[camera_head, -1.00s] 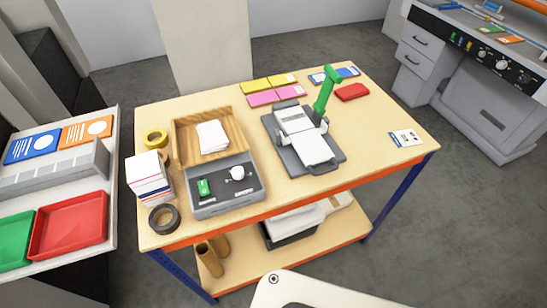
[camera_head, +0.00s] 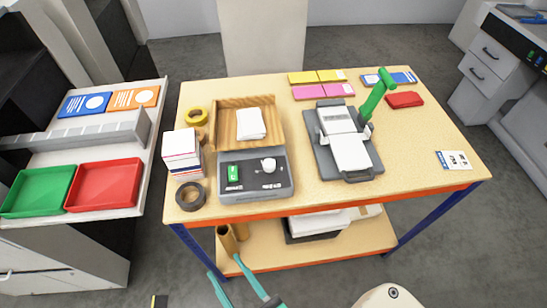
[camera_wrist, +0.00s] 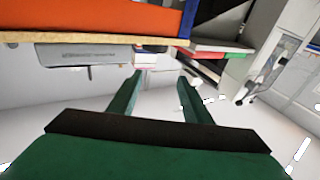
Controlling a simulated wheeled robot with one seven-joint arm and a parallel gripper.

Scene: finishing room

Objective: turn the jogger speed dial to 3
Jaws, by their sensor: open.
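The jogger (camera_head: 281,186) is a grey box with a wooden tray behind it, at the front left of the wooden table. Its white round speed dial (camera_head: 268,165) sits on the top panel, right of a green switch (camera_head: 234,173). The dial's marks are too small to read. My gripper (camera_head: 233,275) is at the bottom of the head view, in front of and below the table edge, with its teal fingers apart and empty. In the wrist view my gripper (camera_wrist: 158,85) is open, with the underside of the table above it and nothing between the fingers.
A stack of cards (camera_head: 182,158) and a dark tape roll (camera_head: 190,195) stand left of the jogger. A stapling or punching device (camera_head: 345,150) with a green lever stands to its right. The orange table edge (camera_head: 330,207) lies between my gripper and the jogger. A side bench holds a red tray (camera_head: 104,186).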

